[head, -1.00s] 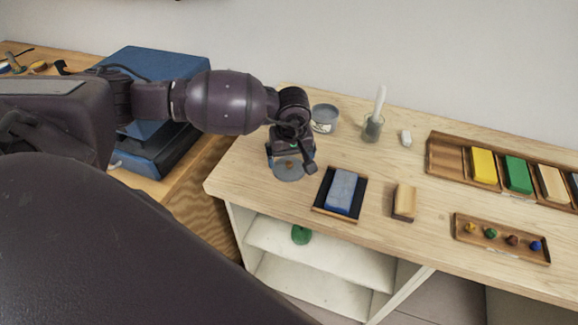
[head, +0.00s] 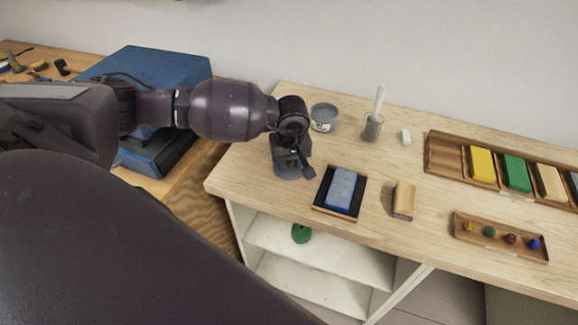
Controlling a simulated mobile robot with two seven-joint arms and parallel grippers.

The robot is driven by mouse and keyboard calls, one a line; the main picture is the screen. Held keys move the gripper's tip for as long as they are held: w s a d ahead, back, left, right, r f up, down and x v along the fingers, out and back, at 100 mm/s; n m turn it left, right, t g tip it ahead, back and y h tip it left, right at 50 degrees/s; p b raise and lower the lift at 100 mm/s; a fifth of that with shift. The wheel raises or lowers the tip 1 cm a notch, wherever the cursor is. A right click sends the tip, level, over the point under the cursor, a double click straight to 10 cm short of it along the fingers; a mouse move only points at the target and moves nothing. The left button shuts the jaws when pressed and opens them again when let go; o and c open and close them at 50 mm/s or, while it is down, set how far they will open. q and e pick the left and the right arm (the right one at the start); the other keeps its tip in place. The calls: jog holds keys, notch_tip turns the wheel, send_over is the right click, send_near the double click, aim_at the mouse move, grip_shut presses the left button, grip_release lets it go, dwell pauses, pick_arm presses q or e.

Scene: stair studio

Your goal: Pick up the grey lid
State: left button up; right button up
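The grey lid (head: 287,173) lies on the wooden bench top, near its left end. My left gripper (head: 292,170) is right over it and hides most of it; only part of the lid's rim shows. I cannot tell whether the fingers touch the lid's knob, which is hidden now. A grey tub (head: 324,117) with a pale label stands behind and to the right of the gripper. My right gripper is not in view.
A blue block in a dark tray (head: 318,203) lies just right of the gripper, with a wooden block (head: 403,201) beyond it. A glass jar (head: 372,127) holding a white-handled tool stands behind. Wooden trays (head: 443,155) with coloured blocks fill the right side.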

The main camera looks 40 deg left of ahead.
pick_arm(q)
jog(key=shift+s+f, duration=0.15)
jog(key=shift+f, duration=0.2)
grip_shut()
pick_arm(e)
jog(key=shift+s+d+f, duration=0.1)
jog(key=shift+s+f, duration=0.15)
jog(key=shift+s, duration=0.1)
pick_arm(q)
jog(key=shift+s, duration=0.1)
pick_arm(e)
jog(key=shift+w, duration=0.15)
